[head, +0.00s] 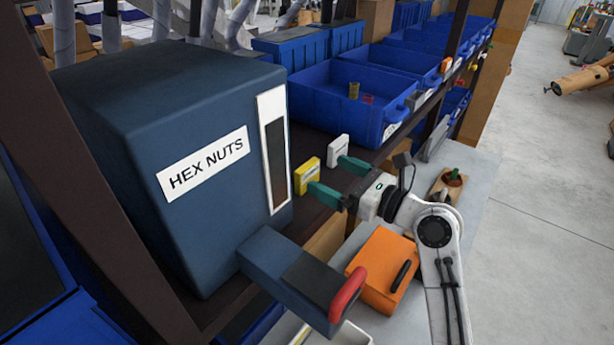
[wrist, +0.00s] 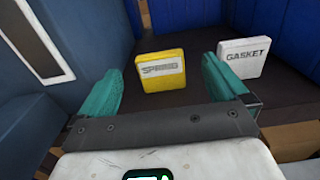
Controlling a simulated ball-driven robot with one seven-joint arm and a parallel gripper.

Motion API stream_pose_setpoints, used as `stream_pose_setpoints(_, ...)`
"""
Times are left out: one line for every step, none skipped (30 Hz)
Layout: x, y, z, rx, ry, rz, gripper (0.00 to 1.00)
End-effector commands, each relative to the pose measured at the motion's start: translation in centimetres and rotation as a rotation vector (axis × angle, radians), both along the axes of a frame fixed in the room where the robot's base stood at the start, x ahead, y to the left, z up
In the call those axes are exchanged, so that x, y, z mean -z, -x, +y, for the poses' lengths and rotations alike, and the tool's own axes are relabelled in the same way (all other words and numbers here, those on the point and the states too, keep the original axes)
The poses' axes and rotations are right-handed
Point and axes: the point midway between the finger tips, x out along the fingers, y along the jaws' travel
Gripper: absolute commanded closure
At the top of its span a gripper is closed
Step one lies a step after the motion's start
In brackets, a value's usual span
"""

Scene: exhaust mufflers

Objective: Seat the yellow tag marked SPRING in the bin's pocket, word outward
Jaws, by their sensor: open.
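The yellow tag marked SPRING (head: 308,177) stands upright on the dark shelf, its word facing my gripper; it also shows in the wrist view (wrist: 161,71). My gripper (head: 326,173) is open and empty, with teal fingers. In the wrist view the fingertips (wrist: 157,68) appear on either side of the yellow tag, which sits ahead with gaps to both. An open blue bin (head: 322,104) stands behind the tags, with a pale label (head: 391,131) low on its front. I cannot clearly make out its pocket.
A white tag marked GASKET (head: 339,149) stands right of the yellow one, close to my right finger (wrist: 226,78). A large dark-blue HEX NUTS dispenser (head: 200,215) fills the left. An orange box (head: 382,268) lies below my arm. More blue bins line the shelf.

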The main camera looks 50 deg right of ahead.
Motion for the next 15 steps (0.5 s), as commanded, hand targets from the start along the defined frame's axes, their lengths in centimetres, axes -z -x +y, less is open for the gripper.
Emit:
stream_pose_setpoints(-0.1, -0.7, 0.0, -0.001, -0.001, 0.000, 0.00)
stream_pose_setpoints(-0.1, -1.0, 0.0, -0.001, -0.001, 0.001, 0.00)
stream_pose_setpoints(-0.1, -1.4, 0.1, -0.001, -0.001, 0.000, 0.00)
stream_pose_setpoints(-0.1, -1.6, 0.1, -0.001, -0.001, 0.000, 0.00)
stream_pose_setpoints(-0.1, -1.7, 0.1, -0.001, 0.000, -0.001, 0.00)
stream_pose_setpoints(-0.1, -1.9, 0.1, -0.001, 0.000, 0.000, 0.00)
stream_pose_setpoints(-0.1, -2.1, 0.1, -0.001, 0.000, 0.000, 0.00)
stream_pose_setpoints(-0.1, -2.3, 0.1, -0.001, 0.000, 0.000, 0.00)
stream_pose_setpoints(-0.1, -2.7, 0.2, -0.001, -0.001, 0.000, 0.00)
stream_pose_setpoints(-0.1, -3.1, 0.3, -0.002, -0.001, 0.000, 0.00)
stream_pose_setpoints(-0.1, -3.5, 0.3, -0.002, -0.001, 0.000, 0.00)
stream_pose_setpoints(-0.1, -4.1, 0.4, -0.002, -0.001, 0.000, 0.00)
stream_pose_setpoints(-0.1, -4.6, 0.4, -0.002, 0.000, -0.001, 0.00)
stream_pose_setpoints(-0.1, -5.1, 0.5, -0.003, -0.001, 0.000, 0.00)
stream_pose_setpoints(0.0, -5.6, 0.5, -0.002, -0.001, 0.000, 0.00)
